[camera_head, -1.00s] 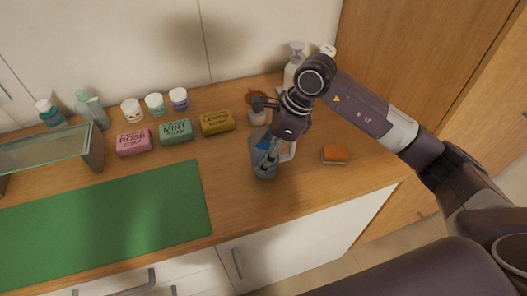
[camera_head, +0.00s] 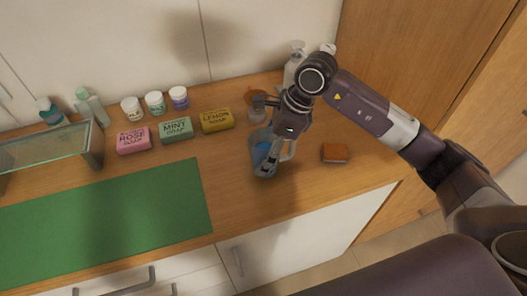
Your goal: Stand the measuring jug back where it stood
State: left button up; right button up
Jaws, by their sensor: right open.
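The measuring jug (camera_head: 258,147) is clear with blue inside and stands upright on the wooden counter, right of the green mat. Its handle (camera_head: 289,150) is on its right side. My right gripper (camera_head: 268,170) comes down from above, in front of the jug, and hides part of it. Its fingers are open; I cannot tell whether they touch the jug. My left gripper is not in the picture.
Pink, green and yellow soaps (camera_head: 216,120) stand left of the jug, with small jars (camera_head: 155,103) behind. An orange-brown block (camera_head: 334,153) lies to the right. White pump bottles (camera_head: 294,62) stand behind my arm. The green mat (camera_head: 110,222) is bare.

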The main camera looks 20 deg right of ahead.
jog(key=b+v, duration=0.3)
jog(key=v, duration=0.8)
jog(key=shift+d+r, duration=0.2)
jog(key=shift+r, duration=0.1)
jog(key=shift+s, duration=0.15)
